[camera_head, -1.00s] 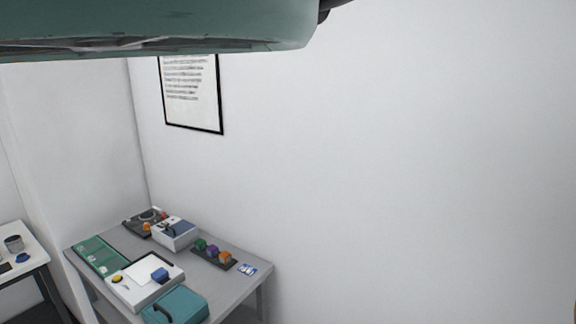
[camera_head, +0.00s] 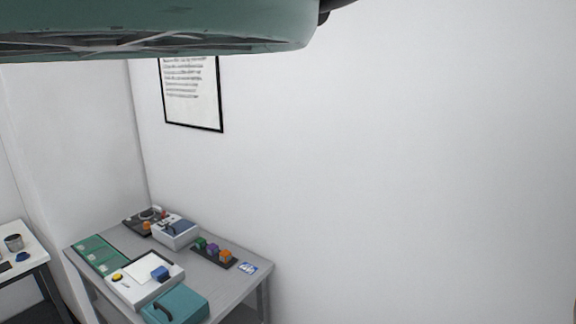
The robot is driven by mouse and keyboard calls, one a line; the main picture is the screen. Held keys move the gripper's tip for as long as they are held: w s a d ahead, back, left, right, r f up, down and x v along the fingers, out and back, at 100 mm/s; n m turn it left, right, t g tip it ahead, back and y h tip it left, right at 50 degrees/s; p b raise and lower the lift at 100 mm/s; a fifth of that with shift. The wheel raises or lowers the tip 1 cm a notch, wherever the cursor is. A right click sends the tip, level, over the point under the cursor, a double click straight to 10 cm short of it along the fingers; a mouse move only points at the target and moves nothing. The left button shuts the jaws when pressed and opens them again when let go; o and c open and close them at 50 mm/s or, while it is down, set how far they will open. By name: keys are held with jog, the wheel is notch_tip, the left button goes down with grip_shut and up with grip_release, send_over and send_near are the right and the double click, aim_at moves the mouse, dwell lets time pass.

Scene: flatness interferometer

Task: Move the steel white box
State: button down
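A small white box (camera_head: 175,243) with a grey-blue part on top stands toward the back of the grey table at lower left. A flatter, wider white unit (camera_head: 143,293) with a yellow knob stands nearer the front, with a blue block (camera_head: 160,273) on its right side. I cannot tell from this view which of the two is steel. My gripper is not in view.
The grey table (camera_head: 235,289) also bears a teal case (camera_head: 180,306), a green board (camera_head: 98,254), a dark device (camera_head: 138,219) and a dark strip with coloured blocks (camera_head: 213,251). A blue-white card (camera_head: 248,268) lies near the right edge. A white table (camera_head: 30,255) stands at left.

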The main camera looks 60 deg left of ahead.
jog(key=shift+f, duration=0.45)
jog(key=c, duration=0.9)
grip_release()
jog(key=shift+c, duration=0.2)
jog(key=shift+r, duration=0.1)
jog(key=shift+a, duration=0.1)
